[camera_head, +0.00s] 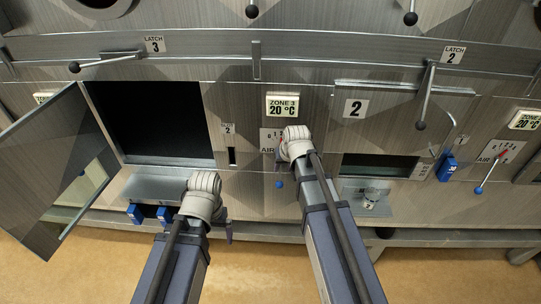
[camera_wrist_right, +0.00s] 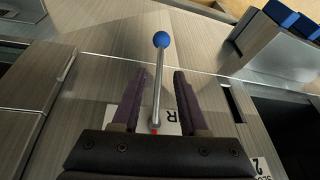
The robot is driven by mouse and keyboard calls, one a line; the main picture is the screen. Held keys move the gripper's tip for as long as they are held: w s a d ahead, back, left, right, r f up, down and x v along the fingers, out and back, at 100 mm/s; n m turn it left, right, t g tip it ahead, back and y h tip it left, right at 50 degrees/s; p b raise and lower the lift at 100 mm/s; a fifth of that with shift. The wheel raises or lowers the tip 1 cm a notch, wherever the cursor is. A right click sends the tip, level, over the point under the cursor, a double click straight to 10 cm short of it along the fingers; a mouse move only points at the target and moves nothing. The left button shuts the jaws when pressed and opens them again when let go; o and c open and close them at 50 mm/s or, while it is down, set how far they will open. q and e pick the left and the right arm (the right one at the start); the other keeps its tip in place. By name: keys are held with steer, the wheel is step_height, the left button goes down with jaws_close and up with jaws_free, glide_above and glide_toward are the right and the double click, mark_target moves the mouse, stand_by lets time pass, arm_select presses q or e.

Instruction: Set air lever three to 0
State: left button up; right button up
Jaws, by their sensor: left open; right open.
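The air lever under the Zone 3 display has a blue knob (camera_head: 279,184) that hangs low; its scale plate (camera_head: 267,134) is partly covered by my right gripper (camera_head: 290,150). In the right wrist view the lever's metal rod (camera_wrist_right: 157,85) runs between the two dark fingers of my right gripper (camera_wrist_right: 158,90), with gaps on both sides. The blue knob (camera_wrist_right: 161,40) is beyond the fingertips. The gripper is open and not closed on the rod. The lever's exact reading is hidden. My left gripper (camera_head: 208,207) is open and empty, low at left.
The Zone 3 display (camera_head: 282,105) reads 20 °C. A door (camera_head: 62,165) stands open at left beside a dark opening (camera_head: 150,118). Blue-handled parts (camera_head: 150,213) sit below it. Another air lever (camera_head: 490,172) is at far right, and a latch lever (camera_head: 426,95) is nearer.

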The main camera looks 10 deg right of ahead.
mark_target(280, 171)
arm_select(q)
steer(key=shift+s+a+r+m+y, duration=0.1)
steer(key=shift+a+r+m+y, duration=0.15)
steer(key=shift+r+m, duration=0.2)
arm_select(e)
steer(key=shift+w+r, duration=0.4)
steer(key=shift+r, duration=0.1)
steer(key=b+x, duration=0.7)
steer(key=x, duration=0.1)
arm_select(q)
step_height(280, 171, down, 7)
arm_select(e)
steer(key=shift+r, duration=0.1)
arm_select(q)
steer(key=shift+d, duration=0.1)
arm_select(e)
jaws_close()
stand_by(0.4)
